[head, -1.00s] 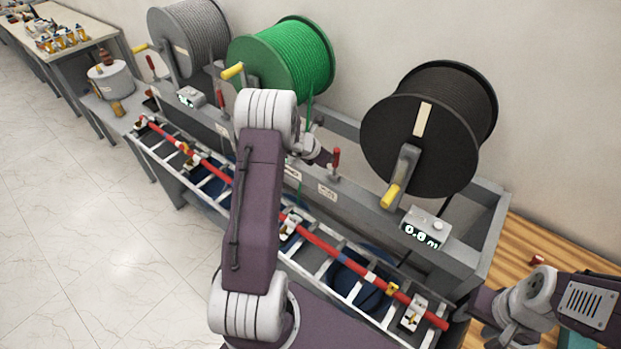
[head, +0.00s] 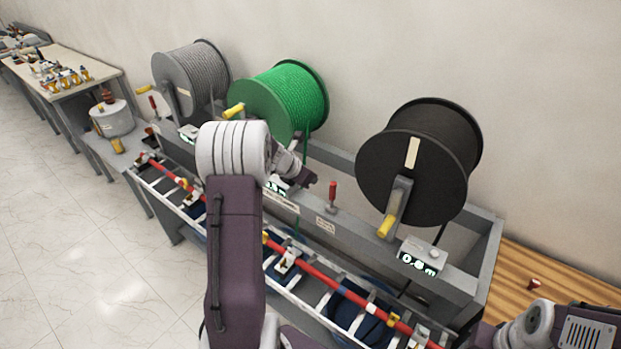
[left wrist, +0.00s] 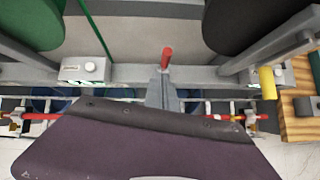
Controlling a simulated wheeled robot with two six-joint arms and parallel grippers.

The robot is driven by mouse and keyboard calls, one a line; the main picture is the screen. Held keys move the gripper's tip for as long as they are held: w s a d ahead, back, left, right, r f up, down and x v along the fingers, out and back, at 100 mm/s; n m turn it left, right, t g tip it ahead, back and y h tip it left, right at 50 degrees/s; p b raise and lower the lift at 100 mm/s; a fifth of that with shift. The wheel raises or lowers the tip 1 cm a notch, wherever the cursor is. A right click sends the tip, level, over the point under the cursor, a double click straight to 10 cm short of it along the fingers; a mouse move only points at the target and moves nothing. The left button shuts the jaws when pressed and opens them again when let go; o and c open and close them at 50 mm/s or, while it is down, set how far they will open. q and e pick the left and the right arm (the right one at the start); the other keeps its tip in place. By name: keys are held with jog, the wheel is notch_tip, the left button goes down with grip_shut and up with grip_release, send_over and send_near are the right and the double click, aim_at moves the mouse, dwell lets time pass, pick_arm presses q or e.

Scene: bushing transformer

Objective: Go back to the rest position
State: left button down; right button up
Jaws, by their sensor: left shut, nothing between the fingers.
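My left arm rises in front of the cable rack in the head view. Its gripper (head: 306,180) is small and partly hidden behind my own wrist. It is shut and empty, above the rack's front rail between the green spool (head: 290,100) and the black spool (head: 420,160). It touches no spool. In the left wrist view, a broad purple part of my own arm fills the bottom. Part of my right arm shows at the lower right corner of the head view; its fingers are not visible.
The rack (head: 470,272) carries a grey spool (head: 190,80), yellow cranks and a red-handled lever (head: 332,195), also in the left wrist view (left wrist: 167,57). A red bar (head: 330,282) runs along its front. A wooden surface (head: 510,285) lies right; open floor (head: 60,250) lies left.

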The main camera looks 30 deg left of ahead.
pick_arm(q)
jog(key=w+d+f+m+h+b, duration=0.1)
jog(key=w+d+f+m+b, duration=0.15)
jog(key=d+b, duration=0.45)
jog(key=s+d+f+m+g+h+b, duration=0.1)
jog(key=s+d+f+m+g+b, duration=0.1)
jog(key=s+d+f+m+b, duration=0.7)
jog(key=s+d+f+m+g+y+b, duration=0.1)
jog(key=s+d+f+m, duration=0.2)
jog(key=s+m, duration=0.15)
jog(key=s+d+f+m+g+b, duration=0.1)
jog(key=s+d+f+m+g, duration=0.1)
jog(key=s+d+f+m, duration=0.3)
jog(key=s+a+f+m+g+y, duration=0.1)
jog(key=s+a+m+y, duration=0.1)
jog(key=s+a+m, duration=0.4)
jog(key=s+m+p, duration=0.1)
jog(key=s+m, duration=0.2)
jog(key=m, duration=0.2)
jog(key=shift+f+g, duration=0.2)
jog(key=shift+g, duration=0.2)
